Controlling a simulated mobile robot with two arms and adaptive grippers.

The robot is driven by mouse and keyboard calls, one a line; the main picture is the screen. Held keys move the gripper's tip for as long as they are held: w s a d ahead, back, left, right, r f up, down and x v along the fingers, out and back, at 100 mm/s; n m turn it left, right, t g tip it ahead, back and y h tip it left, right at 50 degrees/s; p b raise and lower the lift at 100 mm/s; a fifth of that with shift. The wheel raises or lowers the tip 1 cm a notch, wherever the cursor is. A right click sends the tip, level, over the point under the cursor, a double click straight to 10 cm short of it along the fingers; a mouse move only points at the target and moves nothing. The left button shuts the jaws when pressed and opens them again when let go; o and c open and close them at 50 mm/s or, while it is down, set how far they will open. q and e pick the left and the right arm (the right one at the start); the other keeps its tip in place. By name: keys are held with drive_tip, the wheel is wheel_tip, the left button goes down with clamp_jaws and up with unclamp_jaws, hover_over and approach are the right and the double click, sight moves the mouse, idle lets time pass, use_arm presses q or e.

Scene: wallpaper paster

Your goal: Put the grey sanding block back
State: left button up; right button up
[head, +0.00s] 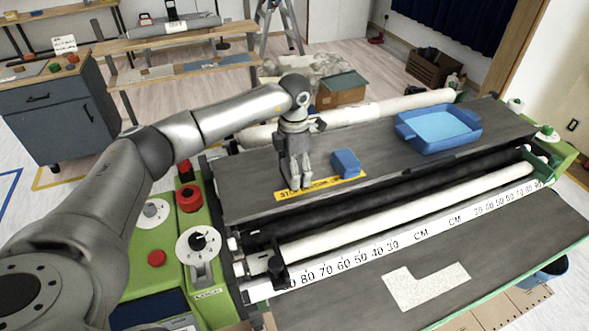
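My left gripper (299,185) points straight down over the grey deck of the pasting machine (390,167). Its tips are at a yellow labelled strip (345,182) on the deck, which they partly cover. The fingers look close together, but I cannot tell whether anything is between them. I cannot make out a grey sanding block; it may be hidden by the gripper. A blue block (346,162) stands just right of the gripper, at the strip's back edge. My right gripper is not in view.
A blue tray (438,130) sits on the deck's right part. White rollers (400,210) and a centimetre scale (390,240) run along the front. Red knobs (189,198) are on the green left end. The deck between blue block and tray is clear.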

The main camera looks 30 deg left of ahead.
use_arm(q)
drive_tip(key=shift+f+p, duration=0.3)
drive_tip(key=shift+f, duration=0.3)
drive_tip(key=shift+d+f+b, duration=0.1)
drive_tip(key=shift+f+b, duration=0.25)
drive_tip(key=shift+f, duration=0.05)
drive_tip(key=o, duration=1)
drive_tip(key=shift+o, duration=0.2)
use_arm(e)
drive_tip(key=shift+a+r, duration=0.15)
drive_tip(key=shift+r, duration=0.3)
use_arm(q)
drive_tip(key=shift+r+p, duration=0.15)
drive_tip(key=shift+p, duration=0.2)
drive_tip(key=r+b, duration=0.2)
drive_tip(key=r, duration=0.1)
drive_tip(key=shift+w+r+b, duration=0.2)
drive_tip(key=shift+r+b, duration=0.1)
drive_tip(key=shift+b, duration=0.1)
wheel_tip(320, 180, up, 6)
drive_tip(key=shift+w+b, duration=0.1)
drive_tip(key=shift+b, duration=0.5)
drive_tip(key=shift+r, duration=0.55)
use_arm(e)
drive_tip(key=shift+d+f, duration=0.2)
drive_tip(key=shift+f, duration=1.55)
